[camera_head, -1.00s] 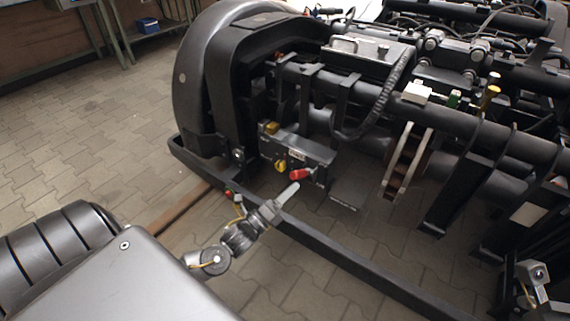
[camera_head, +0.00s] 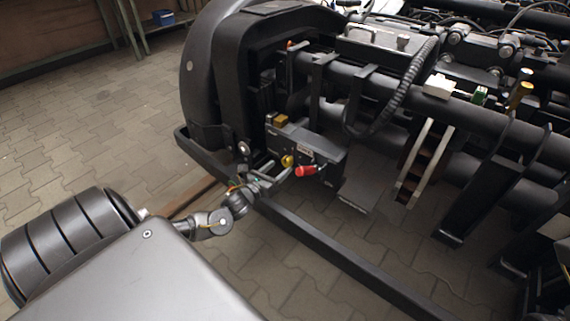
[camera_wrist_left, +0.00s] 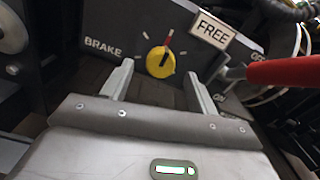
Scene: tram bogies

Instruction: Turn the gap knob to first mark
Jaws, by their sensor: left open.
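The gap knob looks to be the round yellow knob (camera_wrist_left: 160,62) on a dark panel in the left wrist view. It has a dark slot and a red pointer at its top, with pale marks around it. In the head view the yellow knob (camera_head: 288,161) sits on the front of the dark box. My left gripper (camera_wrist_left: 158,80) is open, its two fingers on either side below the knob, with no visible grip on it. In the head view my left gripper (camera_head: 281,178) is close in front of the box. My right gripper is not seen.
A red handle (camera_wrist_left: 288,71) juts out right of the knob; it also shows in the head view (camera_head: 306,170). A FREE label (camera_wrist_left: 213,30) and the word BRAKE flank the knob. A black frame rail (camera_head: 330,251) runs below. Paved floor (camera_head: 90,120) at left is open.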

